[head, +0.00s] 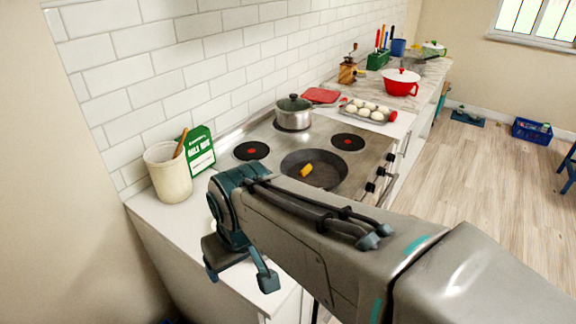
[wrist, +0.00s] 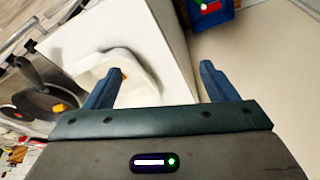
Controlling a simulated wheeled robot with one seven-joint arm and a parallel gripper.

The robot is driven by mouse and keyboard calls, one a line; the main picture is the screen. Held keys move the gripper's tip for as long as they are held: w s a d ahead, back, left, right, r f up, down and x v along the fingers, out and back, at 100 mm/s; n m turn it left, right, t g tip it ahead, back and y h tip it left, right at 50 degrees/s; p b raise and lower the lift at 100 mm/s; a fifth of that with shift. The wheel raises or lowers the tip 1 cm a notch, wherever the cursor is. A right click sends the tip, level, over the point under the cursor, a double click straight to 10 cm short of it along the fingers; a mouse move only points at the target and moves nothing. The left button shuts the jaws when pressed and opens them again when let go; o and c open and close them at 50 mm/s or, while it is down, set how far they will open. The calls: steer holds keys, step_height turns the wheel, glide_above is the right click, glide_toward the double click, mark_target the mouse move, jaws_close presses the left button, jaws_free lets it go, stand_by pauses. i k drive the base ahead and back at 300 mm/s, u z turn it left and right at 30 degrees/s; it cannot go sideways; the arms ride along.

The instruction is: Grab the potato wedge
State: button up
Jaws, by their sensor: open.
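A yellow-orange wedge-shaped piece (head: 306,170) lies in the dark frying pan (head: 325,178) on the stove. It also shows at the left of the wrist view (wrist: 60,107). A small orange piece (wrist: 124,74) shows in a white square dish (wrist: 143,84) on the white counter. I cannot tell for certain which piece is the potato wedge. My gripper (head: 240,277) is open and empty, above the near counter end. In the wrist view my gripper (wrist: 158,77) has its fingers apart, with the dish beyond and beside the left finger. My arm mostly hides the dish in the head view.
A cream crock (head: 168,175) and a green box (head: 200,152) stand on the counter by the wall. A lidded pot (head: 293,113) stands on the stove. A tray of round white items (head: 368,111) and a red pot (head: 401,82) are farther back. Floor at the right is mostly open.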

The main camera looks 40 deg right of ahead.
mark_target(307, 169)
steer(key=k, duration=0.5)
steer(key=z, duration=2.55)
steer(key=i, duration=1.7)
steer(key=u, duration=2.85)
steer(key=i, duration=0.5)
